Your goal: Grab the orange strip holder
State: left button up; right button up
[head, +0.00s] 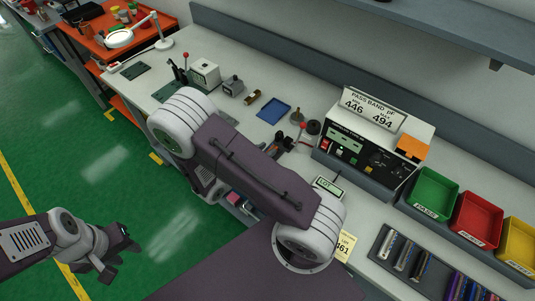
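An orange piece (413,148) sits on the right end of the tester; I cannot tell which is the strip holder. My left gripper (122,258) is low at the left, over the green floor, with its fingers apart and empty, well away from both. My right arm (245,165) crosses the middle of the view and hides part of the bench; its fingers cannot be made out behind it.
The tester (370,150) stands at the back with a display sign on top. Green (433,190), red (476,220) and yellow (519,245) bins line the right. A dark tray (388,238) holds several strips. A blue tray (273,111) and a lamp (163,43) are further left.

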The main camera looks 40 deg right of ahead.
aim_at(273, 145)
jog(key=p+x, duration=0.1)
jog(key=x, duration=0.3)
jog(key=shift+w+d, duration=0.1)
jog(key=shift+d, duration=0.15)
jog(key=shift+w+d+f, duration=0.2)
jog(key=shift+d+f, duration=0.05)
jog(key=shift+d, duration=0.05)
jog(key=shift+s+a+r, duration=0.1)
jog(key=shift+a+r, duration=0.05)
grip_shut()
